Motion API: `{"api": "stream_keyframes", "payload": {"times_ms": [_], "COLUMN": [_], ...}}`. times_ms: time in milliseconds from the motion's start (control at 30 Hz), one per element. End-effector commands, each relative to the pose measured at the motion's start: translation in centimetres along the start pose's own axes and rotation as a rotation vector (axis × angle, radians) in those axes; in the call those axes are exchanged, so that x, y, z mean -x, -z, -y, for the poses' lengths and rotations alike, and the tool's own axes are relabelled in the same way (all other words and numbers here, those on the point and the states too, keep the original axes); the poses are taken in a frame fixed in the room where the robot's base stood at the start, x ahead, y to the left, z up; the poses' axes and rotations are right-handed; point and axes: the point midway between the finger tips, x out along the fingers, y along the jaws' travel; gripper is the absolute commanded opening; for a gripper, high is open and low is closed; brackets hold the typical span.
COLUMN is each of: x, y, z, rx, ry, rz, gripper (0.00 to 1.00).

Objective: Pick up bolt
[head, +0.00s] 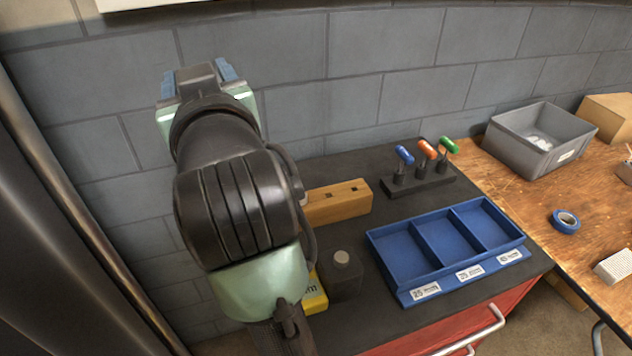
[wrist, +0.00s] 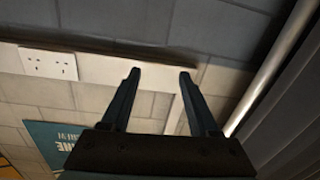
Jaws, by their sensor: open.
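No bolt can be clearly made out in either view. A dark block (head: 343,275) with a pale round top (head: 341,257) stands on the black cabinet top, partly beside my arm; I cannot tell whether that round top is a bolt head. My gripper (wrist: 159,74) is open and empty in the wrist view, pointing at the wall. In the head view it is raised in front of the grey block wall, well above and to the left of the cabinet top, with its fingers mostly hidden behind my wrist. My arm hides the left part of the cabinet top.
A blue three-compartment tray (head: 398,243), a slotted wooden block (head: 340,203) and a rack of coloured-handled tools (head: 420,183) stand on the cabinet top (head: 375,308). A wooden bench at right holds a grey bin (head: 538,140) and blue tape (head: 565,221). A wall socket (wrist: 48,64) shows.

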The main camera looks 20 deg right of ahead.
Motion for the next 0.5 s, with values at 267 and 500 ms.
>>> {"api": "stream_keyframes", "payload": {"times_ms": [267,500], "x": [-1.7,2.6], "y": [-3.9,-7.9], "z": [-3.8,-7.8], "rx": [0.013,-0.007], "ry": [0.026,0.038], "rz": [0.532,0.999], "gripper": [0.61,0.61]}}
